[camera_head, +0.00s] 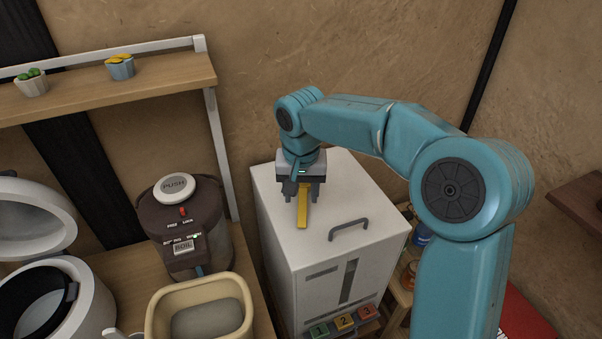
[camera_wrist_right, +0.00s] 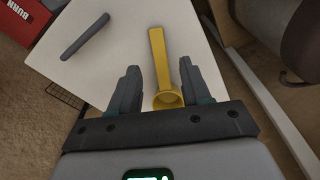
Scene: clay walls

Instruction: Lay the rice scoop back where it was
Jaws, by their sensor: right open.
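The yellow rice scoop (camera_head: 302,212) lies on the white top of the rice dispenser cabinet (camera_head: 345,185). In the right wrist view the scoop (camera_wrist_right: 158,52) has its long handle pointing away from my wrist and its round cup close to it. My right gripper (camera_head: 303,188) is just over the cabinet top, pointing down. Its two fingers are open, one on each side of the scoop, with gaps between them and the scoop. Part of the scoop's cup is hidden by the gripper body. My left gripper is not in view.
A grey handle (camera_head: 349,229) rises from the cabinet top. To the left stand a brown hot-water pot (camera_head: 190,228), a cream tub (camera_head: 160,308) and an open rice cooker (camera_head: 88,300). A wooden shelf (camera_head: 160,80) with two small cups is above. Numbered buttons (camera_head: 344,322) are on the cabinet front.

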